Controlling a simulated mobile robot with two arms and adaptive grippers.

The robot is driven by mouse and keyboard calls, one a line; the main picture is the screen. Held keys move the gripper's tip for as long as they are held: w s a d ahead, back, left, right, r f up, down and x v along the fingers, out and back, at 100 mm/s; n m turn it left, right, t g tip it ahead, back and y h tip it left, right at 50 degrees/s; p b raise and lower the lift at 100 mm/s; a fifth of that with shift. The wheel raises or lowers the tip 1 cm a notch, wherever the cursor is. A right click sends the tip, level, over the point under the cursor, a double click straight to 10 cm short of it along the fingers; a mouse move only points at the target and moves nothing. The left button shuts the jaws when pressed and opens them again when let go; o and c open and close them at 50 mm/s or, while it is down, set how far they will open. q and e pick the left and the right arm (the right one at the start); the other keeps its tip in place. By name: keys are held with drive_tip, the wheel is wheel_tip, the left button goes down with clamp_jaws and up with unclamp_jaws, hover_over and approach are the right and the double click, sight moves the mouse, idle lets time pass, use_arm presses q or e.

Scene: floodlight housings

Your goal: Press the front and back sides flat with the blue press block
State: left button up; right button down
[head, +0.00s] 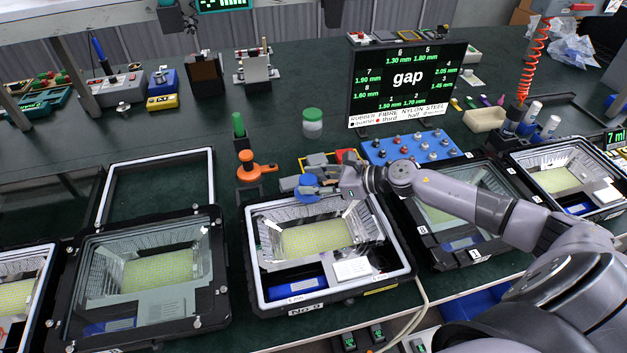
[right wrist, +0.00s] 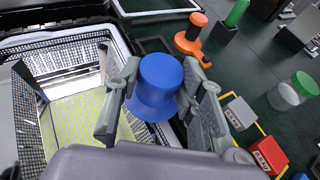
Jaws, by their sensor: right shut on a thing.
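The floodlight housing (head: 408,283) at the middle front lies open, with a white seal (head: 256,262) along its rim and a yellow-green LED panel (head: 318,238) inside. My right gripper (head: 318,189) is shut on the blue press block (head: 306,184), at the back side of this housing. In the right wrist view, the round blue block (right wrist: 158,85) sits between the two grey fingers, over or beside the back rim. I cannot tell whether it touches the seal. My arm comes in from the right, and the gripper hides part of the back rim. My left gripper is out of view.
Other housings stand left (head: 150,270) and right (head: 455,215). An empty frame (head: 158,185) lies behind the left one. An orange-handled tool (head: 250,168), a green-lidded jar (head: 312,123) and a blue tray of knobs (head: 412,148) stand behind. A gap display (head: 408,82) stands farther back.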

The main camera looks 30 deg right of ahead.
drive_tip(key=shift+r+p, duration=1.7)
drive_tip(key=shift+r, duration=0.6)
drive_tip(key=shift+r+p, duration=2)
drive_tip(key=shift+r, duration=0.55)
